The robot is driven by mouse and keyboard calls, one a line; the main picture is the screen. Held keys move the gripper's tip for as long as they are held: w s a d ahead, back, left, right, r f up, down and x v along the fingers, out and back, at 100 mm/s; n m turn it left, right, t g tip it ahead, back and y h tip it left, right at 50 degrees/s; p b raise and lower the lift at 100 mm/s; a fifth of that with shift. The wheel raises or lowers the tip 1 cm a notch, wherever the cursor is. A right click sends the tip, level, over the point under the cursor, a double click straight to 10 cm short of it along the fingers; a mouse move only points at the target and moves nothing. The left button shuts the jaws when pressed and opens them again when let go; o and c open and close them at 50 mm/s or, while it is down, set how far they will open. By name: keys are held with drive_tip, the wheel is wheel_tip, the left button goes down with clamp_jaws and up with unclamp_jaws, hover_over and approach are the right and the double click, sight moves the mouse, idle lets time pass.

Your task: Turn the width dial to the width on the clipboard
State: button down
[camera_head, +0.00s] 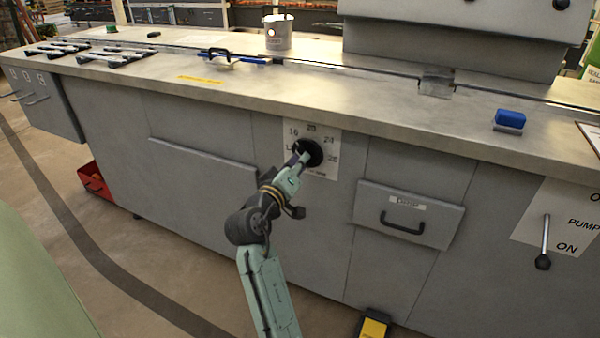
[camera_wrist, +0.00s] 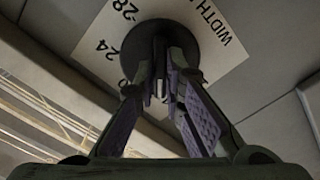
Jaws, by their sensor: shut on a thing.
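The width dial (camera_head: 309,152) is a round black knob on a white numbered plate (camera_head: 318,173) on the grey machine front. My gripper (camera_head: 301,160) is at the dial, with its fingers shut on the dial's raised grip. In the wrist view the dial (camera_wrist: 180,38) is ahead, and the fingers (camera_wrist: 160,88) close on its handle from both sides. The plate (camera_wrist: 95,45) there shows 24, 28 and the word WIDTH. The dial's pointer is hard to make out. The clipboard (camera_head: 591,135) is partly in view at the right edge; its writing is not readable.
A drawer with a black handle (camera_head: 402,222) is right of the dial. A pump lever (camera_head: 545,240) is further right. The counter holds a blue block (camera_head: 510,118), a bucket (camera_head: 278,32) and tools. A red bin (camera_head: 95,180) and a yellow pedal (camera_head: 373,326) are at floor level.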

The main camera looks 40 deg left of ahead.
drive_tip(key=shift+m+b, duration=7.5)
drive_tip(key=shift+m, duration=2.1)
drive_tip(key=c, duration=1.7)
unclamp_jaws()
drive_tip(key=v, duration=1.2)
